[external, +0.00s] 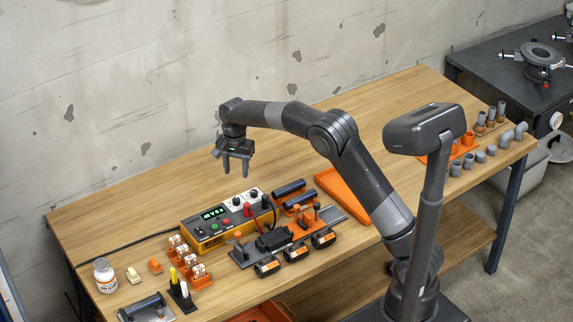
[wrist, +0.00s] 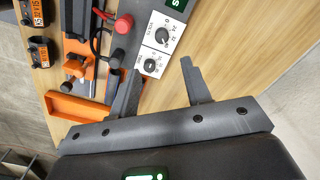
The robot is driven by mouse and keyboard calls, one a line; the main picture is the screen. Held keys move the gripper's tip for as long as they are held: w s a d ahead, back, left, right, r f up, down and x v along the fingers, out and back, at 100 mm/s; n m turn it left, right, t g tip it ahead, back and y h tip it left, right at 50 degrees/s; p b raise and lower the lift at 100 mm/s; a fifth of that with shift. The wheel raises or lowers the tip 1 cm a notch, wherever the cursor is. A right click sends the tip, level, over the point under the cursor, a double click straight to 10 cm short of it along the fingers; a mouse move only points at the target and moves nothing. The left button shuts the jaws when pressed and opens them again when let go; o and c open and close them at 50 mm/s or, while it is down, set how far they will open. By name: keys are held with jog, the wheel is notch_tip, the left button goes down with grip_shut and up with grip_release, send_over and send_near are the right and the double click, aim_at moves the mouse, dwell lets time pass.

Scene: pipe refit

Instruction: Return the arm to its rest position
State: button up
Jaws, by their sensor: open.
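My gripper (external: 237,163) hangs from the bent arm above the wooden table, with its fingers pointing down. In the wrist view my gripper (wrist: 160,90) shows two dark fingers well apart with nothing between them. Below and near it in the external view stands a yellow and grey power supply (external: 205,240) with a green display, knobs and plugged leads. In the wrist view the panel of the power supply (wrist: 163,35) lies beyond the fingers. The gripper is apart from everything on the table.
An orange tray (external: 343,198) lies right of the power supply. Batteries (external: 296,252), clips and a white jar (external: 104,275) crowd the front left. Grey pipe fittings (external: 480,157) stand at the right end. The back of the wooden table (external: 385,100) is clear. A dark bench (external: 505,85) stands beyond.

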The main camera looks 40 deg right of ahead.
jog(key=s+d+r+n+t+y, duration=0.1)
jog(key=s+d+r+n, duration=0.1)
jog(key=s+d+r, duration=0.55)
jog(key=s+d+r+n+t, duration=0.2)
jog(key=s+d+r+n, duration=0.15)
jog(key=s+r, duration=0.55)
jog(key=s+d+f+n+t, duration=0.1)
jog(key=s+d+n, duration=0.1)
jog(key=s, duration=1)
jog(key=s+d+f+n+t+h, duration=0.1)
jog(key=s+d+f+n, duration=0.1)
jog(key=s, duration=0.9)
jog(key=shift+s+d+n+t, duration=0.35)
jog(key=shift+d+n, duration=0.2)
jog(key=shift+d, duration=0.45)
